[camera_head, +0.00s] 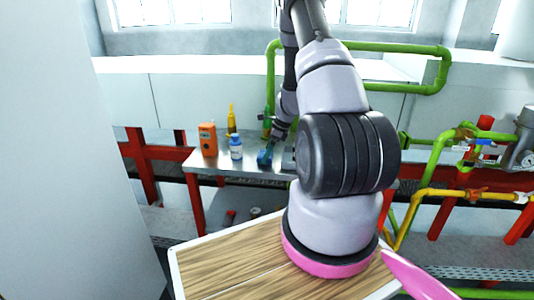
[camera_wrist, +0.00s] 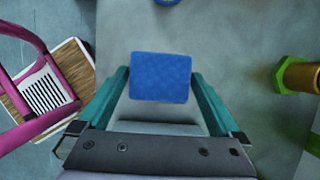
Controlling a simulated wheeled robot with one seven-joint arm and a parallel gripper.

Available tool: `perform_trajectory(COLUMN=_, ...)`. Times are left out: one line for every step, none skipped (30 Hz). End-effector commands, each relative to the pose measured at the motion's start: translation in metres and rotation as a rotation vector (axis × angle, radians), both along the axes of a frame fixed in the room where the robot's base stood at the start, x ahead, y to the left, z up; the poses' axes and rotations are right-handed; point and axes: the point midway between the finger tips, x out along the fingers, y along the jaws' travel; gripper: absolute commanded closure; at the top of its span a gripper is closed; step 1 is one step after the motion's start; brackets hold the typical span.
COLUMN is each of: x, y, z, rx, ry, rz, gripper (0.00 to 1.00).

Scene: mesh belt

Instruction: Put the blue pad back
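The blue pad (camera_wrist: 160,77) is a flat, textured blue square in the middle of the wrist view. It sits between the tips of the two teal fingers of my gripper (camera_wrist: 160,84), with a finger close against each side, and I see no clear gap. My gripper looks shut on it. In the head view my gripper (camera_head: 266,156) is small, pointing down at the grey metal table (camera_head: 222,166), and the pad is hard to separate from the fingers there. I cannot tell how far the pad is above the table.
An orange device (camera_head: 207,139), a blue-and-white bottle (camera_head: 236,148) and a yellow bottle (camera_head: 231,119) stand left of my gripper. A green bottle (camera_head: 267,122) stands behind it. Green pipes (camera_head: 440,150) are at the right. A green-and-brass fitting (camera_wrist: 297,75) shows right in the wrist view.

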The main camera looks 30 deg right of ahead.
Motion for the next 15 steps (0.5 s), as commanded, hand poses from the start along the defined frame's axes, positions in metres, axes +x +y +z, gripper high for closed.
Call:
perform_trajectory(x=0.000, y=0.000, z=0.000, rx=0.000, ry=0.000, rz=0.000, gripper=0.00)
perform_trajectory(x=0.000, y=0.000, z=0.000, rx=0.000, ry=0.000, rz=0.000, gripper=0.00)
perform_trajectory(x=0.000, y=0.000, z=0.000, rx=0.000, ry=0.000, rz=0.000, gripper=0.00)
perform_trajectory(x=0.000, y=0.000, z=0.001, rx=0.000, ry=0.000, rz=0.001, gripper=0.00)
perform_trajectory(x=0.000, y=0.000, z=0.003, rx=0.000, ry=0.000, rz=0.001, gripper=0.00)
perform_trajectory(x=0.000, y=-0.001, z=0.005, rx=-0.001, ry=-0.001, rz=0.001, gripper=0.00)
perform_trajectory(x=-0.001, y=-0.002, z=0.008, rx=-0.001, ry=-0.001, rz=0.001, gripper=0.00)
perform_trajectory(x=-0.001, y=-0.003, z=0.012, rx=-0.001, ry=-0.002, rz=0.001, gripper=0.00)
perform_trajectory(x=-0.002, y=-0.005, z=0.018, rx=-0.002, ry=-0.003, rz=0.001, gripper=0.00)
perform_trajectory(x=-0.003, y=-0.007, z=0.022, rx=-0.002, ry=-0.003, rz=0.002, gripper=0.00)
perform_trajectory(x=-0.004, y=-0.009, z=0.028, rx=-0.002, ry=-0.004, rz=0.000, gripper=0.00)
perform_trajectory(x=-0.007, y=-0.011, z=0.036, rx=-0.003, ry=-0.004, rz=0.001, gripper=0.00)
perform_trajectory(x=-0.008, y=-0.014, z=0.043, rx=-0.003, ry=-0.005, rz=0.001, gripper=0.00)
perform_trajectory(x=-0.009, y=-0.015, z=0.049, rx=-0.002, ry=-0.005, rz=0.001, gripper=0.00)
perform_trajectory(x=-0.012, y=-0.019, z=0.057, rx=-0.003, ry=-0.004, rz=0.000, gripper=0.00)
